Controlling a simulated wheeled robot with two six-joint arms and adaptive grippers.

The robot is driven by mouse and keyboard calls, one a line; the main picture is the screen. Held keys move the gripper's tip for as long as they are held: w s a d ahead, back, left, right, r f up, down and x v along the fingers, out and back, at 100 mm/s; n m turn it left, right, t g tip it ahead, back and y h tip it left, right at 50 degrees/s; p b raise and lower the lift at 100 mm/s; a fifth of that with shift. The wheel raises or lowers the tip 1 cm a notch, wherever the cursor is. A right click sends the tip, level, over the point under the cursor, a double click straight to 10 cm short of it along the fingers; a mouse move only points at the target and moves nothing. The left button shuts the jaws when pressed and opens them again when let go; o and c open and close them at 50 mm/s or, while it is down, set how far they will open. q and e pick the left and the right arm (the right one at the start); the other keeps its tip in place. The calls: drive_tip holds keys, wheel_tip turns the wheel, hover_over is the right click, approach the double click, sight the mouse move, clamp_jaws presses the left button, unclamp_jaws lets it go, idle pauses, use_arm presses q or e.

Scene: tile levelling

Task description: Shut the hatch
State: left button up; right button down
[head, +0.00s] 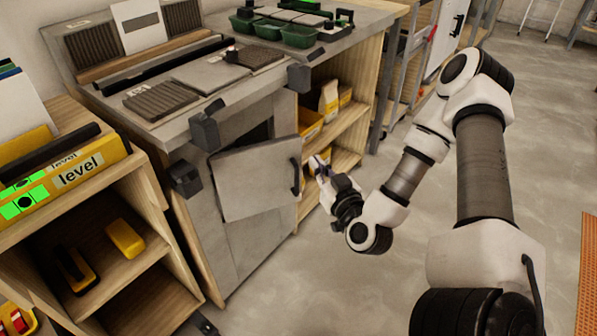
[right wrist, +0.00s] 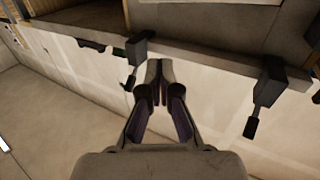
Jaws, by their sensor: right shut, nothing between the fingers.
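The hatch (head: 250,182) is a pale grey panel on the front of the grey workbench cabinet. It stands partly open, angled out, with a dark opening (head: 248,138) showing above and behind it. A black bar handle (head: 294,177) sits near its right edge. My right gripper (head: 318,167) is shut and empty, just right of the handle. It looks apart from the handle, though the exact gap is hard to tell. In the right wrist view its closed fingers (right wrist: 157,82) show before pale surfaces. My left gripper is not in view.
Dark clamps (head: 206,127) stick out from the worktop edge (head: 160,133). Open shelves (head: 345,128) with yellow boxes stand behind my right gripper. A wooden shelf unit (head: 150,205) with a yellow level box (head: 70,172) is at left. The floor (head: 330,285) in front is clear.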

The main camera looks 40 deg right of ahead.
wheel_tip(320, 180, down, 6)
drive_tip(key=b, duration=0.9)
approach(295, 144)
drive_tip(key=shift+m, duration=0.3)
drive_tip(key=x, duration=0.6)
drive_tip(key=shift+w, duration=0.25)
drive_tip(key=shift+w+d+r, duration=0.1)
drive_tip(key=shift+w, duration=0.25)
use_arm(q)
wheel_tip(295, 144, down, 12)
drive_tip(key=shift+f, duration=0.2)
